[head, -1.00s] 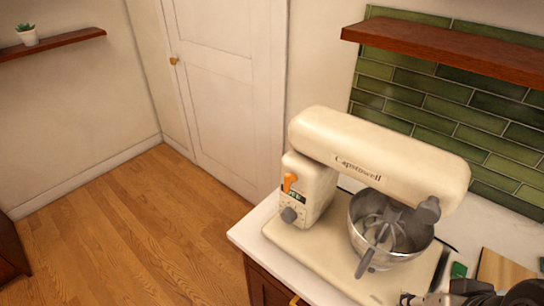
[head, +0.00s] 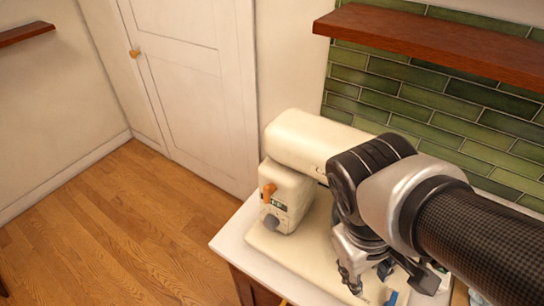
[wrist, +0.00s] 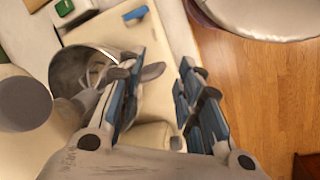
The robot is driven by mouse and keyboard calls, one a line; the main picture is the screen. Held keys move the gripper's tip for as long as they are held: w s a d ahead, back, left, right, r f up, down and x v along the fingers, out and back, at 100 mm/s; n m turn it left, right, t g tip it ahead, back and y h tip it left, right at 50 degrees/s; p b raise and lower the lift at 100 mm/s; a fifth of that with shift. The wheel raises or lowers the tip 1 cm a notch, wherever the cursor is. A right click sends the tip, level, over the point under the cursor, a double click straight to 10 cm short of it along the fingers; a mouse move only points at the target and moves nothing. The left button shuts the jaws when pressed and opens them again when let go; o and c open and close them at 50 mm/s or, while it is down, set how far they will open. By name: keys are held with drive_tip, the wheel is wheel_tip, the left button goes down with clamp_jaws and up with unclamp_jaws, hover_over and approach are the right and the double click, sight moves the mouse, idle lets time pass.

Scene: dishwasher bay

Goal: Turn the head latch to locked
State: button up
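The cream stand mixer (head: 302,137) stands on the counter with its head lowered. Its orange head latch lever (head: 268,192) points upward on the column's left end, above a small display and a grey knob (head: 271,222). My gripper (head: 370,280) is in front of the mixer, to the right of and below the latch, and apart from it. In the wrist view my gripper (wrist: 162,82) is open, with nothing between its blue-padded fingers. The steel bowl (wrist: 66,68) shows partly behind the left finger. I cannot make out the latch in the wrist view.
The white counter (head: 232,240) carries the mixer's base plate (head: 290,255). A wooden shelf (head: 430,42) hangs above, on the green tile wall. A small green object (wrist: 64,8) lies near the bowl. The wood floor (head: 110,235) left of the counter is clear.

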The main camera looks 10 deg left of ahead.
drive_tip(key=w+a+n+h+p, duration=0.3)
drive_tip(key=a+n+h+p, duration=0.1)
drive_tip(key=a+n+h, duration=0.3)
drive_tip(key=n+t+y+p, duration=0.3)
drive_tip(key=n+t+p, duration=0.3)
drive_tip(key=n+t, duration=1.1)
approach(265, 196)
drive_tip(key=shift+n+g, duration=0.5)
drive_tip(key=x, duration=0.5)
drive_tip(key=r+x, duration=0.1)
drive_tip(key=x, duration=0.2)
drive_tip(key=shift+w+a, duration=0.1)
drive_tip(key=shift+w, duration=0.15)
drive_tip(key=shift+c, duration=0.5)
clamp_jaws()
